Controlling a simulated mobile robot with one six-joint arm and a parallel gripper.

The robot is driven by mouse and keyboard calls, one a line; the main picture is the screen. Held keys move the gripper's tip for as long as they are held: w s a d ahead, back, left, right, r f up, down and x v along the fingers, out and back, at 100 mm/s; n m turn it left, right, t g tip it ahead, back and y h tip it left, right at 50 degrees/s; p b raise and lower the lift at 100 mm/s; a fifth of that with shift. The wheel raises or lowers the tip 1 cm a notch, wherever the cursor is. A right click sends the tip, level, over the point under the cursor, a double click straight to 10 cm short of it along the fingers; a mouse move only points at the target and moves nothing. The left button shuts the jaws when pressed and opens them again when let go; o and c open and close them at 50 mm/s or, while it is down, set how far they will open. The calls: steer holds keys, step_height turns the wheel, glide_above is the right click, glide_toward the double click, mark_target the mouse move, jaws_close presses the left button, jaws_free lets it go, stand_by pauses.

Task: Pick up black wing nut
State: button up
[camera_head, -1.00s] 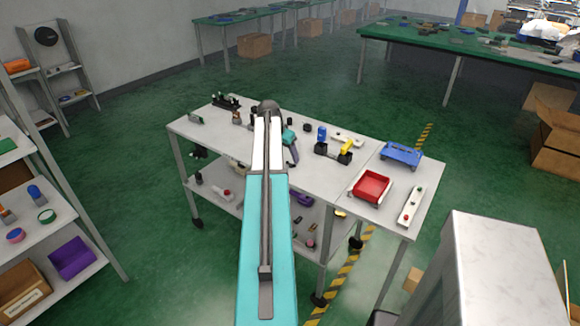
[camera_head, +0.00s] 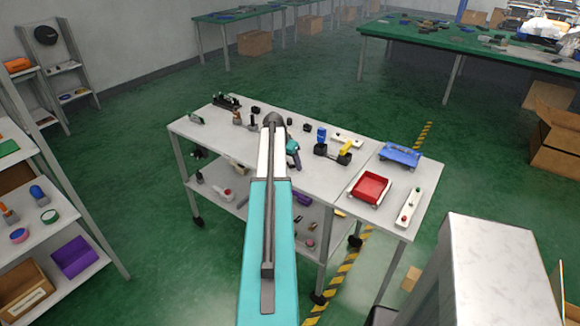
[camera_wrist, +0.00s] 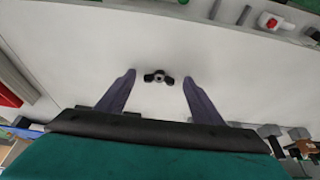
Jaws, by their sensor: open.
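The black wing nut (camera_wrist: 158,77) lies on a pale tabletop in the wrist view, two dark wings around a ring-like hub. My gripper (camera_wrist: 159,79) is open, with one dark purple finger to each side of the nut in the picture. Neither finger appears to touch it, and the height of the fingertips above the table is hard to judge.
A red-and-white part (camera_wrist: 270,21) is at the wrist view's upper right. The tabletop around the nut is clear.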

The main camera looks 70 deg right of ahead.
steer(key=shift+c, duration=0.4)
steer(key=c, duration=1)
steer(key=shift+r, duration=0.15)
steer(key=shift+c, duration=0.2)
steer(key=shift+r+b, duration=0.8)
steer(key=shift+r, duration=0.6)
steer(key=shift+s+a+r, duration=0.1)
steer(key=shift+a+r, duration=0.1)
steer(key=shift+a, duration=0.05)
steer(key=s+a+b, duration=0.2)
steer(key=a, duration=0.5)
steer(key=s+a+r+b, duration=0.1)
steer(key=s+a+b, duration=0.1)
steer(key=a, duration=0.6)
steer(key=shift+r, duration=0.25)
